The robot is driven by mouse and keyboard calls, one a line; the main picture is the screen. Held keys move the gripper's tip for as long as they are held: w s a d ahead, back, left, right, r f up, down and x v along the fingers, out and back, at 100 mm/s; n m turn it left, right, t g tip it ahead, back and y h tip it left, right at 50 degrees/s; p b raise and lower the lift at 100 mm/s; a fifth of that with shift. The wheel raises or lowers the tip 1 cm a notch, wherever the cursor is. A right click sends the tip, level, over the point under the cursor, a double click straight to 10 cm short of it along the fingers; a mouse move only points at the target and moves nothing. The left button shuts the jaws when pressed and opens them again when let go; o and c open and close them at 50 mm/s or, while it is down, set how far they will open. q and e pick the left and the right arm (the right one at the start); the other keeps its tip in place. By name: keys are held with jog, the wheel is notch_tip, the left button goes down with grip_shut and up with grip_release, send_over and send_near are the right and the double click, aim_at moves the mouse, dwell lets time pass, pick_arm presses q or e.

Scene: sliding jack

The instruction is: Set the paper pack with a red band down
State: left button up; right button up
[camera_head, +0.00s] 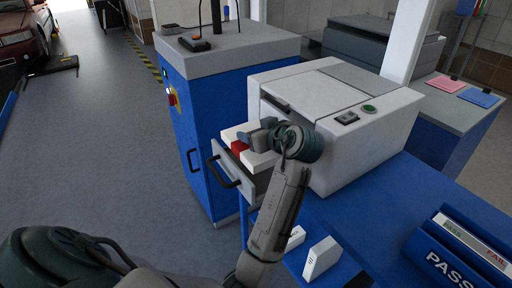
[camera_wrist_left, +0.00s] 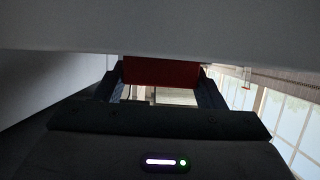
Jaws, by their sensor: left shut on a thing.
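The white paper pack (camera_head: 262,160) with its red band (camera_head: 239,147) is at the open drawer of the light grey machine. My left gripper (camera_head: 252,139) reaches over from the right and is shut on the pack around the band. In the left wrist view the red band (camera_wrist_left: 160,71) shows between the two fingers, with the pale pack (camera_wrist_left: 160,30) across the top. The pack is over or inside the drawer (camera_head: 234,178); I cannot tell whether it touches the drawer floor. My right gripper is out of view.
The grey machine (camera_head: 365,150) stands on a blue bench behind my arm. A blue cabinet (camera_head: 205,95) stands close on the left. White blocks (camera_head: 322,258) stand below the drawer, and a blue PASS/FAIL tray (camera_head: 455,255) is at the lower right. The floor at left is open.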

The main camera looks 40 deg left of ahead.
pick_arm(q)
notch_tip(320, 180, down, 3)
jog(key=shift+s+a+p, duration=0.1)
jog(key=shift+s+p, duration=0.05)
jog(key=shift+p, duration=0.15)
notch_tip(320, 180, down, 3)
jog(key=shift+f+p, duration=0.1)
jog(key=shift+p, duration=0.7)
jog(key=shift+f, duration=0.35)
jog(key=o, duration=1.2)
